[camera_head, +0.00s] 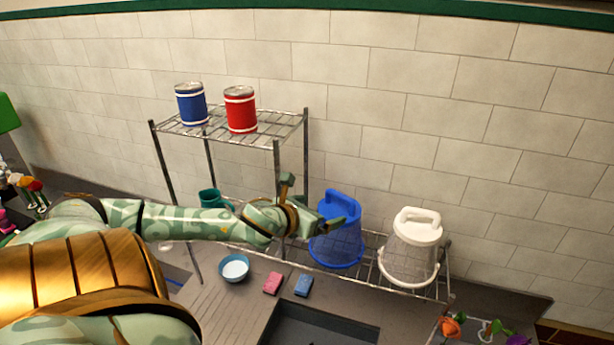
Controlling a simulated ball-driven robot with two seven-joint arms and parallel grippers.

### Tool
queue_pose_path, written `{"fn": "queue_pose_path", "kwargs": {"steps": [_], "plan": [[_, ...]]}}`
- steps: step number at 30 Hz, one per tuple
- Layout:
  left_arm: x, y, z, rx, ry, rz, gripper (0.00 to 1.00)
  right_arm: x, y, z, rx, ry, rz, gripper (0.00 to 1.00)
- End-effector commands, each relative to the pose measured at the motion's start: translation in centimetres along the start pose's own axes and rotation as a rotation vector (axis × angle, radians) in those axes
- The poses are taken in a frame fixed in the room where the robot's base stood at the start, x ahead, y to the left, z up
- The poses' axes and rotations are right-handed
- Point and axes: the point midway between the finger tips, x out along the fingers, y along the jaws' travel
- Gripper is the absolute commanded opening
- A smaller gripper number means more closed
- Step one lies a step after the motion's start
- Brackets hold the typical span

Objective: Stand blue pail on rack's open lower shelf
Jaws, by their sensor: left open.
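The blue pail (336,249) stands upright on the open lower wire shelf (371,270) of the rack, to the right of the tall shelf posts. Its handle is on top and its wide rim is at the bottom. My left gripper (316,204) is open beside the upper left of the pail. One finger lies in front of the pail's upper part and hides some of it. I cannot tell whether the finger touches the pail. My right gripper is not in view.
A white pail (410,251) stands right of the blue pail. Blue and red cans (240,112) stand on the upper shelf (215,130). A teal cup (209,198) is behind my left arm. A bowl (234,268), pink sponge (272,284) and blue sponge (303,286) lie in front.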

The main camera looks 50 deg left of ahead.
Motion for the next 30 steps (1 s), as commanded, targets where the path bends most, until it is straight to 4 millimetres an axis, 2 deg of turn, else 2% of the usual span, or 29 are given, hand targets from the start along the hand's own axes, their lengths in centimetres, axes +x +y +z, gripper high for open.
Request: {"fn": "queue_pose_path", "kwargs": {"steps": [6,12,30], "plan": [[-2.8,0.0,-0.1,-0.001,0.005,0.001,1.00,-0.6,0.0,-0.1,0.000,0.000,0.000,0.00],[-4.1,0.1,0.0,-0.002,0.002,0.002,1.00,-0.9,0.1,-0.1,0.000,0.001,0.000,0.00],[-4.4,0.1,0.0,-0.001,0.000,0.002,1.00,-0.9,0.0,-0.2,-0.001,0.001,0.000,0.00]]}}
